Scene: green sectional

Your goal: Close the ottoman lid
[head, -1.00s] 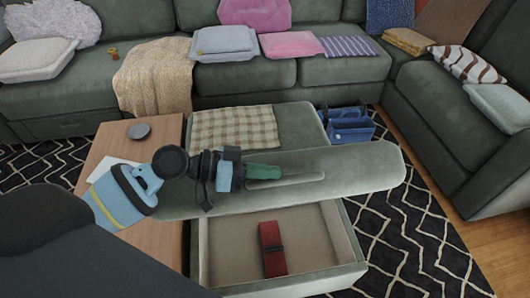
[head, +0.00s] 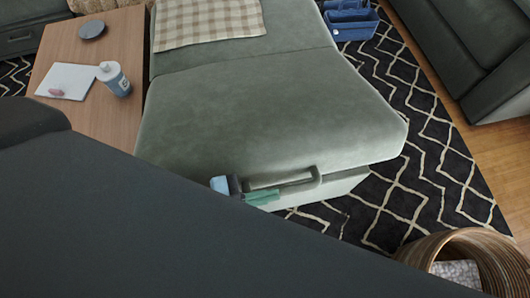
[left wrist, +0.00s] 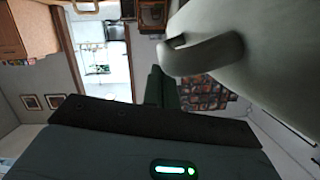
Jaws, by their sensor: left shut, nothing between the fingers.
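The ottoman lid (head: 270,110) is a grey-green padded panel, lying low over the ottoman box (head: 340,188). A grey-green loop handle (head: 318,178) is at the lid's front edge. In the left wrist view the handle (left wrist: 205,55) and lid (left wrist: 265,35) are close to the camera. My right gripper is not in view.
A checkered cloth (head: 210,20) lies on the ottoman's rear part. A wooden table (head: 125,40) at left holds a bottle (head: 115,78) and a white sheet (head: 66,80). A blue caddy (head: 350,22) and a round basket (head: 490,250) stand at right, with open rug (head: 440,150) between.

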